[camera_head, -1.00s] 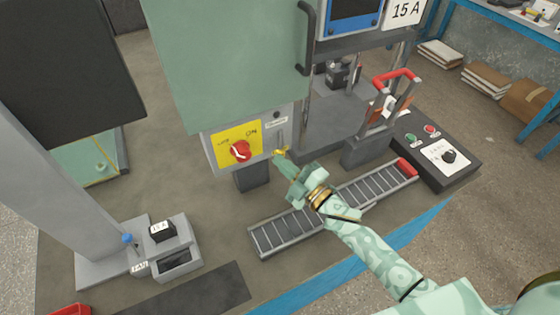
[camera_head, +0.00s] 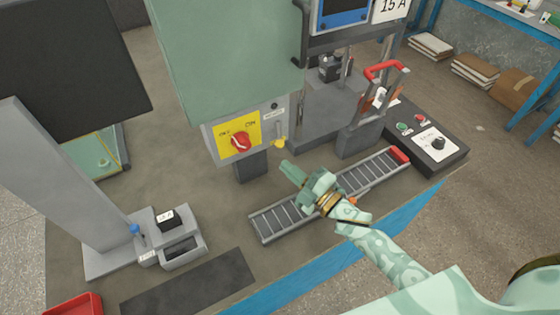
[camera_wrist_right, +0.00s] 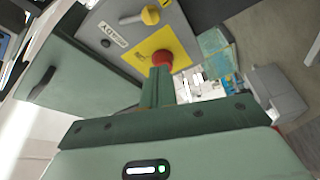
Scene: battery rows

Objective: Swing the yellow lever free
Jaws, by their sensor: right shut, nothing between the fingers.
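The yellow lever (camera_head: 279,143) is a short stem with a yellow knob, hanging downward on the grey panel at the lower right of the green cabinet. It also shows at the top of the right wrist view (camera_wrist_right: 150,15). A yellow plate with a red rotary switch (camera_head: 240,142) sits to its left. My right gripper (camera_head: 286,166) is shut and empty, just below and apart from the lever, over the near side of the panel. In the right wrist view its fingers (camera_wrist_right: 157,80) are together, overlapping the red switch's edge. My left gripper is out of view.
A roller track (camera_head: 270,226) with a red end stop runs beneath my right gripper. A red-handled frame (camera_head: 383,70) and a button box (camera_head: 437,150) stand to the right. A grey fixture (camera_head: 183,250) is at the left, and a red tray (camera_head: 75,306) at the bottom left.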

